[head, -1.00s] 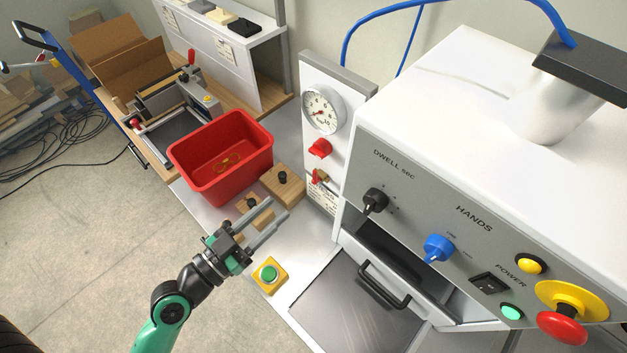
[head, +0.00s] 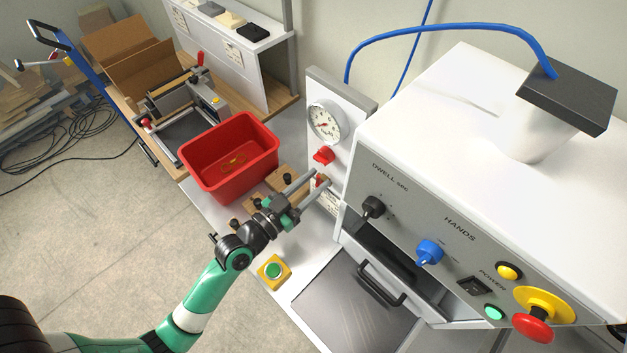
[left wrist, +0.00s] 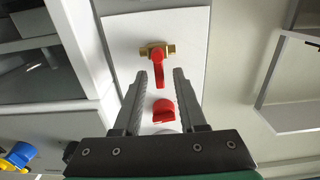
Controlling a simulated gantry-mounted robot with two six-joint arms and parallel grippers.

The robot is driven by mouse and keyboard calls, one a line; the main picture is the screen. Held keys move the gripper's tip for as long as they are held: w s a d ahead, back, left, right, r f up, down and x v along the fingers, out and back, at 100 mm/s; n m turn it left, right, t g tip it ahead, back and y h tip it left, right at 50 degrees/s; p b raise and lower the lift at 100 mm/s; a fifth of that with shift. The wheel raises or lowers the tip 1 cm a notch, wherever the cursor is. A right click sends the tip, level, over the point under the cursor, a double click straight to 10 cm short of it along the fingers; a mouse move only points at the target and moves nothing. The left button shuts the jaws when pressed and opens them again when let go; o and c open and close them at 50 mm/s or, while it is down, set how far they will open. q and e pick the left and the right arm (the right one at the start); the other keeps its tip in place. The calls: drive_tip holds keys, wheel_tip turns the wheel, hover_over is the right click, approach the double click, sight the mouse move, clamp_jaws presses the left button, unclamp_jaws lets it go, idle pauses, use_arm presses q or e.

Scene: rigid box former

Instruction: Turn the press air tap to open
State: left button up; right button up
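The air tap is a brass valve (left wrist: 157,50) with a red lever (left wrist: 158,71) on a white panel (left wrist: 190,32). In the left wrist view the lever points from the brass body down the picture, toward a red knob (left wrist: 163,110). In the head view the tap (head: 319,181) is low on the panel, partly behind my fingers, below the red knob and the pressure gauge (head: 325,121). My left gripper (head: 320,179) is open, its fingertips close to the tap. In the left wrist view my fingers (left wrist: 160,74) stand either side of the lever, with visible gaps. My right gripper is out of view.
The white press (head: 440,110) with its knobs and buttons stands right of the panel. A red bin (head: 230,180), wooden blocks and a yellow box with a green button (head: 274,270) are on the bench at left. A blue hose (head: 440,27) arches above.

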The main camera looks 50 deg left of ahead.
use_arm(q)
clamp_jaws()
drive_tip(key=shift+n, duration=0.4)
drive_tip(key=n, duration=0.2)
drive_tip(key=shift+a+n, duration=0.4)
drive_tip(key=n, duration=0.3)
drive_tip(key=shift+a+f+n, duration=0.25)
drive_tip(key=shift+a+n, duration=0.05)
drive_tip(key=shift+a, duration=0.1)
drive_tip(key=n, duration=0.3)
drive_tip(key=a+f+n, duration=0.1)
drive_tip(key=n, duration=0.4)
drive_tip(key=f+n, duration=0.1)
drive_tip(key=n, duration=0.1)
drive_tip(key=shift+s+a+f+n, duration=0.1)
drive_tip(key=shift+f+n, duration=0.05)
drive_tip(key=shift+n, duration=0.25)
drive_tip(key=shift+o, duration=0.7)
unclamp_jaws()
